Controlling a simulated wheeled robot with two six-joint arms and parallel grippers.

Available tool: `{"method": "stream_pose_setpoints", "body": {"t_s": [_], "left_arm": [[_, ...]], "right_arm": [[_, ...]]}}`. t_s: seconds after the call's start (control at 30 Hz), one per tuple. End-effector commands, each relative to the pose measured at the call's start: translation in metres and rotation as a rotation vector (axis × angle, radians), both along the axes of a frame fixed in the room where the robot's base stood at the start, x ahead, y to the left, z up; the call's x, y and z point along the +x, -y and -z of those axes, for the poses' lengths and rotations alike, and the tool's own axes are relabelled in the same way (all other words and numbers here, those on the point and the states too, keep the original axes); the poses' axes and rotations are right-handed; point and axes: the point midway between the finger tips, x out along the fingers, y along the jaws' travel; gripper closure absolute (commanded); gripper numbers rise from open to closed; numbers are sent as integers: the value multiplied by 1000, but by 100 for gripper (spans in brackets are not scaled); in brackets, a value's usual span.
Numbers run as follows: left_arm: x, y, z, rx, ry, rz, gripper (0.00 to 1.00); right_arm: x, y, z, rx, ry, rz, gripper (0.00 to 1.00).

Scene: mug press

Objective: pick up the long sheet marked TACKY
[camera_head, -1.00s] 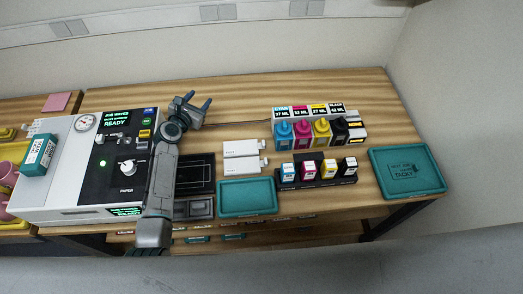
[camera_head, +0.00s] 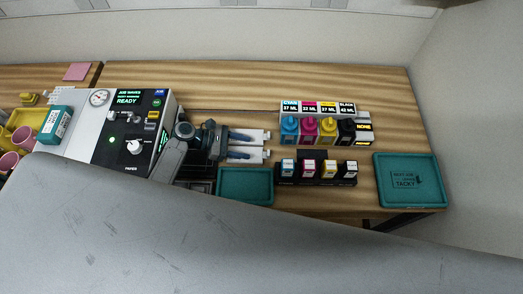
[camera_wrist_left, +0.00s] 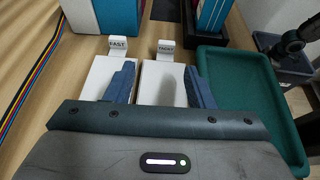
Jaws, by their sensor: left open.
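Two long white pieces with tabs lie side by side on the bench. The upper one (camera_head: 257,134) has a tab reading FAST in the left wrist view (camera_wrist_left: 117,45). The lower one (camera_head: 256,155) has a tab (camera_wrist_left: 166,48) too blurred to read surely. My left gripper (camera_head: 254,146) is open above them, its fingers pointing right. In the left wrist view, the gripper's fingers (camera_wrist_left: 161,88) stand either side of the second white piece, with the left finger over the FAST piece. Contact cannot be told. TACKY reads clearly on the far-right teal tray (camera_head: 408,204). My right gripper is not in view.
A teal tray (camera_head: 245,199) lies just below the white pieces. Ink bottles (camera_head: 326,133) and a rack of small cartridges (camera_head: 320,170) stand to the right. The press (camera_head: 126,128) stands left. Bare bench lies behind, crossed by a cable.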

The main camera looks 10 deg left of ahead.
Motion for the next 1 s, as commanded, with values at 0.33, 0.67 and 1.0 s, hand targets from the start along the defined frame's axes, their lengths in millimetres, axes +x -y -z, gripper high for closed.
{"method": "stream_pose_setpoints", "body": {"t_s": [0.33, 0.67, 1.0], "left_arm": [[-2, 26, 12, -11, 0, 29, 51], [7, 66, 24, -11, -2, 28, 51], [7, 69, 23, -8, -2, 27, 61]], "right_arm": [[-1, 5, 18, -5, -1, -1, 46], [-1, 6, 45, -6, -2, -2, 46], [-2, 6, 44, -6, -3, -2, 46]]}}
